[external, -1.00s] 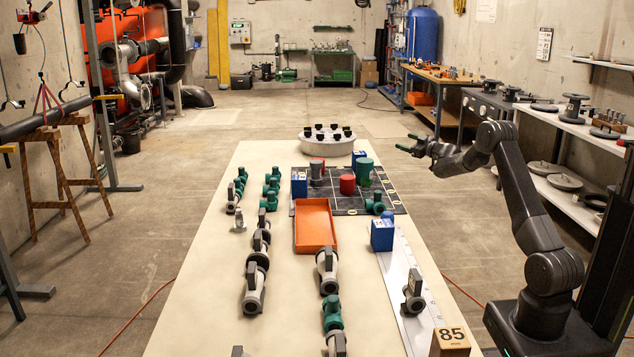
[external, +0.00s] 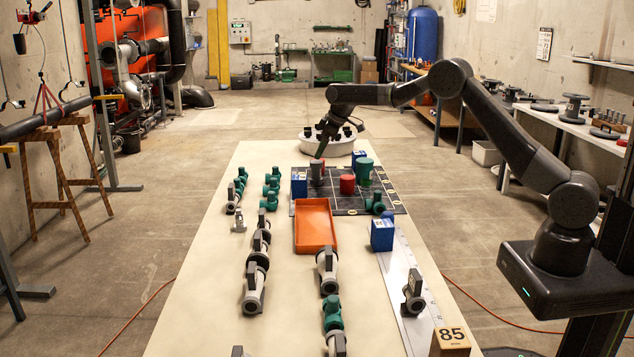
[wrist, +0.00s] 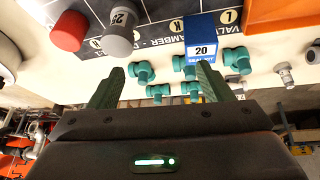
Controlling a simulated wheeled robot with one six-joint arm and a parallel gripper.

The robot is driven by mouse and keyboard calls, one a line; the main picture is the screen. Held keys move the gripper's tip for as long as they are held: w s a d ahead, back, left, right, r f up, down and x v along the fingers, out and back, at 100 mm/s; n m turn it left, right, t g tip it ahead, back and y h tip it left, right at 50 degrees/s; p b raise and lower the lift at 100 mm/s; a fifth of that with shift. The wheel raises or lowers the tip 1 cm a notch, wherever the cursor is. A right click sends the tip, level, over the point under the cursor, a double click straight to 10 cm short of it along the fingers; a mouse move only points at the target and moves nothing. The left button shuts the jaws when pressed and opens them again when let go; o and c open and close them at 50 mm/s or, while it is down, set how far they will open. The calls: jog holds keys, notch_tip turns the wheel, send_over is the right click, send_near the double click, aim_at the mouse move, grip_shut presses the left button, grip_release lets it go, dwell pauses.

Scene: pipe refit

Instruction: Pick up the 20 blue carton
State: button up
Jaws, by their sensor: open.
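The blue carton (external: 299,187) stands upright at the left edge of the dark mat, beside the grey cylinder. In the wrist view, the carton (wrist: 201,45) shows a white label reading 20, beyond the tip of the right finger. My gripper (external: 321,152) is open and empty, fingers pointing down, above the far part of the mat near the grey cylinder. In the wrist view, my gripper (wrist: 157,75) has its green fingers wide apart with nothing between them. The carton lies off to the right of the gap.
A grey cylinder (external: 317,170), a red cylinder (external: 347,184) and a green one (external: 364,170) stand on the mat (external: 340,206). Two other blue cartons (external: 382,236) stand to the right. Green valves (external: 271,184) line the left. An orange tray (external: 314,228) lies nearer.

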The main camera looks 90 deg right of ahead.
jog(key=n+y, duration=0.1)
jog(key=y, duration=0.1)
send_near(302, 177)
jog(key=p+x, duration=0.2)
jog(key=x, duration=0.4)
jog(key=shift+s+a+f, duration=0.1)
jog(key=shift+s+a, duration=0.05)
jog(key=shift+d+p+x, duration=0.2)
jog(key=shift+p+x, duration=0.8)
jog(key=shift+x, duration=2)
jog(key=c, duration=1.1)
jog(key=shift+c, duration=0.2)
